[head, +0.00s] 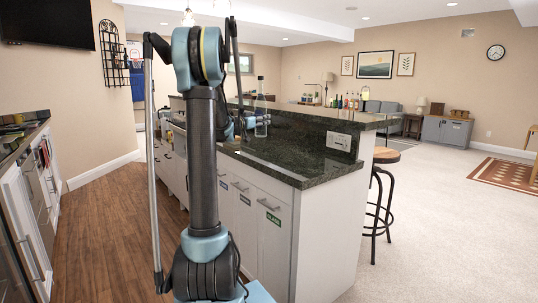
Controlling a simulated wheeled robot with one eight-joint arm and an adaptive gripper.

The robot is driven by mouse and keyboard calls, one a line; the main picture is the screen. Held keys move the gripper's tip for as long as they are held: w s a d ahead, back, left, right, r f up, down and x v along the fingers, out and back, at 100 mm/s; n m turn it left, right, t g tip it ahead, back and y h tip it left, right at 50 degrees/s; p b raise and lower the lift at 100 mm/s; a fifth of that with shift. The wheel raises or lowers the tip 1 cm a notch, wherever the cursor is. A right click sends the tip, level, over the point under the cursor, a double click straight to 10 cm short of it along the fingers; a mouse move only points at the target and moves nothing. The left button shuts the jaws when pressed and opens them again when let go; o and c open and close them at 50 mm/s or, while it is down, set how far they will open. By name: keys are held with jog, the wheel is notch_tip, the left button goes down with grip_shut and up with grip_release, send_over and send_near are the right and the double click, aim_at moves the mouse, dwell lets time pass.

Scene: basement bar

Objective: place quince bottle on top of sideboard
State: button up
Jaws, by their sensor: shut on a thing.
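A clear bottle (261,118), whose label is too small to read, stands upright over the dark bar counter in the head view. My gripper (250,124) is at the left side of this bottle, partly hidden behind my own arm, and is shut on it. I cannot tell whether the bottle's base touches the counter. The grey sideboard (447,131) stands far off at the right against the back wall.
The bar counter (265,160) with its raised ledge (320,118) lies between me and the sideboard. A bar stool (380,200) stands at its right end. Several bottles (350,102) stand on the ledge. Open carpet (440,220) spreads right, with a patterned rug (510,174).

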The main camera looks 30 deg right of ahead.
jog(key=shift+s+d+r+m+g, duration=0.2)
jog(key=shift+s+d, duration=0.15)
jog(key=shift+s, duration=0.15)
jog(key=shift+s+d+r+m+g, duration=0.1)
jog(key=shift+s+d+g, duration=0.1)
jog(key=shift+s+d, duration=0.2)
jog(key=shift+s+a+f, duration=0.1)
jog(key=shift+f, duration=4.75)
jog(key=o, duration=1.3)
jog(key=shift+f, duration=0.1)
jog(key=shift+o, duration=0.2)
